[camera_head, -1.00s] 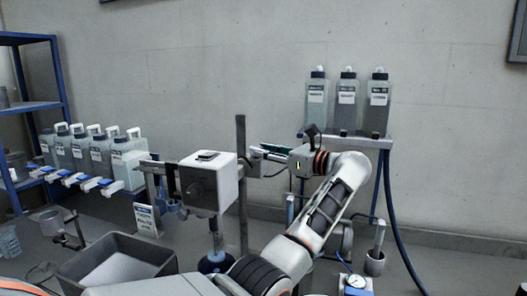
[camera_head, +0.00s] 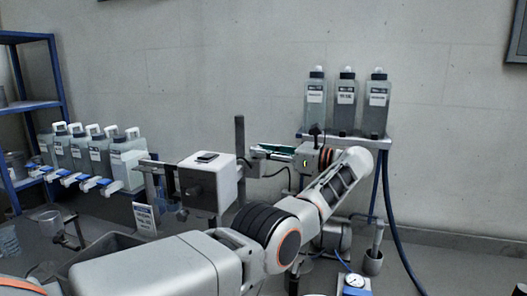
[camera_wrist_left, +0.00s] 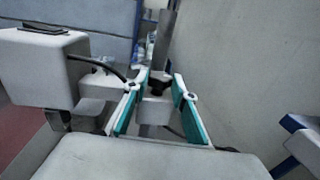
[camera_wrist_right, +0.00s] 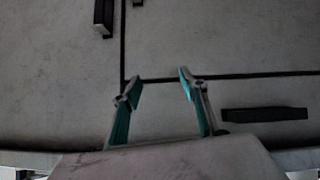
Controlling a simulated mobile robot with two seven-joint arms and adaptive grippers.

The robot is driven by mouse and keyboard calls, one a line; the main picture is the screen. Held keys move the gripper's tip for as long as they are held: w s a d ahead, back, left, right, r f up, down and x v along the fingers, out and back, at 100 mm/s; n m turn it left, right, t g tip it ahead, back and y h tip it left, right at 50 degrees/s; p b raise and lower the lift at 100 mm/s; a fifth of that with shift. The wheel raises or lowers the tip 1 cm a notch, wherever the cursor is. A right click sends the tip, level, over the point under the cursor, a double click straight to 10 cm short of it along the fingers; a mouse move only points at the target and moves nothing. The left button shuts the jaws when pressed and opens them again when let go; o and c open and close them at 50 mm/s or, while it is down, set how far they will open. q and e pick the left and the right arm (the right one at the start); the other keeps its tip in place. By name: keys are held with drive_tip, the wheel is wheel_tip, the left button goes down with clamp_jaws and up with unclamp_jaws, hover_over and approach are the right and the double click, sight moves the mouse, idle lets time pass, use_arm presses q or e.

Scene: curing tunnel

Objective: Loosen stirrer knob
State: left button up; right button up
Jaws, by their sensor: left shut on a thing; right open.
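The stirrer (camera_head: 208,182) is a white box motor with a dark front, clamped beside an upright grey rod (camera_head: 240,135). It also shows at the left of the left wrist view (camera_wrist_left: 40,68). The small black stirrer knob (camera_wrist_left: 157,87) sits by the rod, between the fingers of my left gripper (camera_wrist_left: 160,80). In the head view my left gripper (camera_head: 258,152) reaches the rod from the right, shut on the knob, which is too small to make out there. My right gripper (camera_wrist_right: 156,84) is open and empty in its wrist view; the head view does not show it.
Several capped jugs (camera_head: 98,152) with blue taps stand on the left rack. Three bottles (camera_head: 345,105) stand on a wall shelf at the right. A dark tray (camera_head: 88,257) is partly behind my arm. A round gauge (camera_head: 355,281) and a small cup (camera_head: 373,262) are at the lower right.

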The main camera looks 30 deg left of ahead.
use_arm(q)
drive_tip(key=o, duration=1.1)
drive_tip(key=shift+a+f+m+t, duration=0.1)
drive_tip(key=shift+f+m+t, duration=0.15)
drive_tip(key=shift+t, duration=0.25)
drive_tip(key=shift+s+r+m+t+b, duration=0.15)
drive_tip(key=shift+m+t+b, duration=0.15)
drive_tip(key=shift+m+t, duration=0.25)
drive_tip(key=shift+s+m+t+b, duration=0.1)
drive_tip(key=shift+m+t+b, duration=0.2)
drive_tip(key=shift+t, duration=0.35)
